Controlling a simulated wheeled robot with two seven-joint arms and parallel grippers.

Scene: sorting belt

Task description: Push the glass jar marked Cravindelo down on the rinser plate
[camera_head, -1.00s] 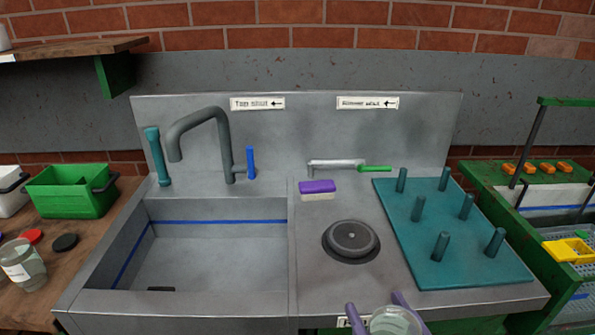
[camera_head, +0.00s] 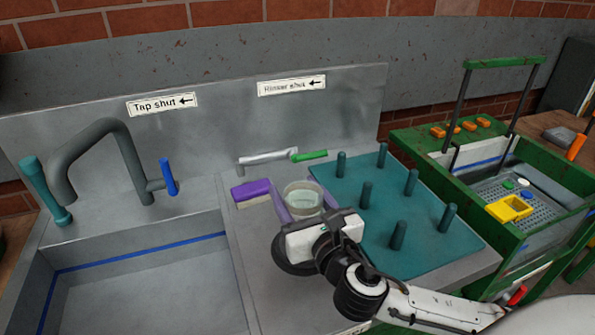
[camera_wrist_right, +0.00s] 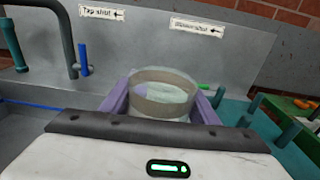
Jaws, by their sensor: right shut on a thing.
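My right gripper (camera_head: 302,200) has its purple fingers shut on a clear glass jar (camera_head: 303,193). The jar also shows in the right wrist view (camera_wrist_right: 162,92), between the two fingers. I cannot read any marking on it from here. The dark round rinser plate (camera_head: 284,262) is mostly hidden under my right gripper and wrist. The jar appears beyond the plate in the head view; I cannot tell the gap between them. My left gripper is not in view.
A teal board with upright pegs (camera_head: 420,235) stands close to the right of the jar. A purple sponge (camera_head: 250,190) lies to its left. The rinser lever with a green handle (camera_head: 310,155) is behind. The sink basin (camera_head: 150,295) is at left.

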